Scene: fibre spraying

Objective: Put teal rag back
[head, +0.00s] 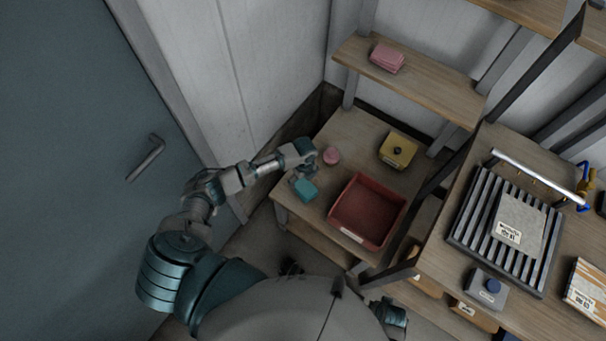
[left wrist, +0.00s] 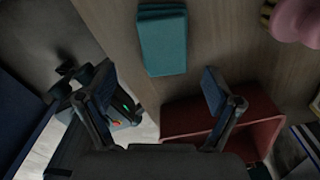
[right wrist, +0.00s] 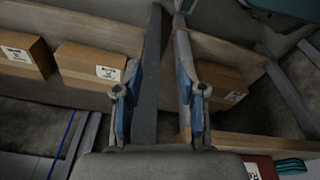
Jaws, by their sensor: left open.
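The teal rag (head: 305,188) is a folded cloth lying on the wooden table (head: 350,131), near its front left edge in the head view. In the left wrist view the rag (left wrist: 162,42) lies flat beyond my fingertips, between them from side to side and nearer the left one. My left gripper (head: 302,172) is just by the rag, open and empty; its spread fingers show in the left wrist view (left wrist: 160,88). My right gripper (right wrist: 157,88) is apart from the rag, with its fingers spread and no object held between them.
A red tray (head: 368,212) stands right of the rag. A pink round item (head: 331,156) and a yellow box (head: 397,150) are behind. A pink folded cloth (head: 387,58) lies on the upper shelf (head: 430,82). Cardboard boxes (right wrist: 88,65) sit near my right gripper.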

